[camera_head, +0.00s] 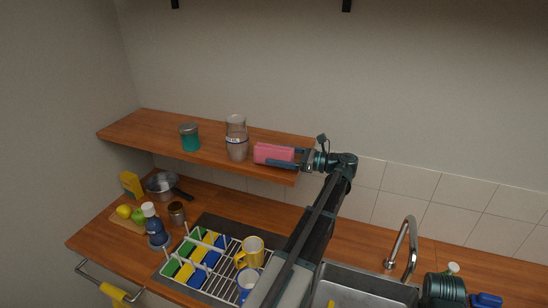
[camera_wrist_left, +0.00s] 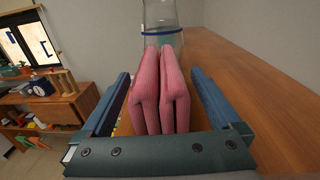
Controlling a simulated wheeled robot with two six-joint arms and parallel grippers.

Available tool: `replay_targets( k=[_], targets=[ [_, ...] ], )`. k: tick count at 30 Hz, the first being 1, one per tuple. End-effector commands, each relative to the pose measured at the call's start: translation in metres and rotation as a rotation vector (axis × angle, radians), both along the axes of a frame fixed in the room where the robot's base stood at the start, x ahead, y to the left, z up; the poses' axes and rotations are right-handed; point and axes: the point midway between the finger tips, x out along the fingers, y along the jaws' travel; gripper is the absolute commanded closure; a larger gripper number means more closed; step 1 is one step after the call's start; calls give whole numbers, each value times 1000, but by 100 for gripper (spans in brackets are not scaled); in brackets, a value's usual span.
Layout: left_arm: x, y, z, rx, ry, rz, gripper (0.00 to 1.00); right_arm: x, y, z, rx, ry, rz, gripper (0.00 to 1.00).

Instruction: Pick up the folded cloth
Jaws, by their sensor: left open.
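The folded cloth (camera_head: 273,152) is pink and stands on the wooden wall shelf, near its right end. In the left wrist view the cloth (camera_wrist_left: 160,92) shows as upright ribbed folds. My left gripper (camera_head: 280,159) is at the cloth, reaching in from the right. In the left wrist view the open jaws (camera_wrist_left: 160,100) have one blue finger on each side of the cloth, with a visible gap on both sides. The near finger hides the cloth's lower edge in the head view.
A clear jar (camera_head: 236,140) stands on the shelf (camera_head: 150,125) just left of the cloth, and behind it in the left wrist view (camera_wrist_left: 160,20). A teal canister (camera_head: 189,138) is farther left. Below are a dish rack (camera_head: 225,260) with mugs, a pan (camera_head: 161,186) and a faucet (camera_head: 404,245).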

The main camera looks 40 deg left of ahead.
Motion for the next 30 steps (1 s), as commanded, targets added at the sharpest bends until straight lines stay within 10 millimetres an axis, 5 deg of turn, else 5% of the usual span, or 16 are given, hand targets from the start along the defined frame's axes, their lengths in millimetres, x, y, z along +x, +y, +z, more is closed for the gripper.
replay_targets(
  k=[4, 11, 27, 30],
  targets=[
    [-8, 19, 0, 0, 0, 2, 3, 0, 0, 0, 0, 0, 0, 33],
    [-8, 21, 0, 0, 0, -1, 3, 0, 0, 0, 0, 0, 0, 33],
    [-8, 21, 0, 0, 0, 0, 96, 0, 0, 0, 0, 0, 0, 33],
    [-8, 21, 0, 0, 0, 0, 96, 0, 0, 0, 0, 0, 0, 33]
  ],
)
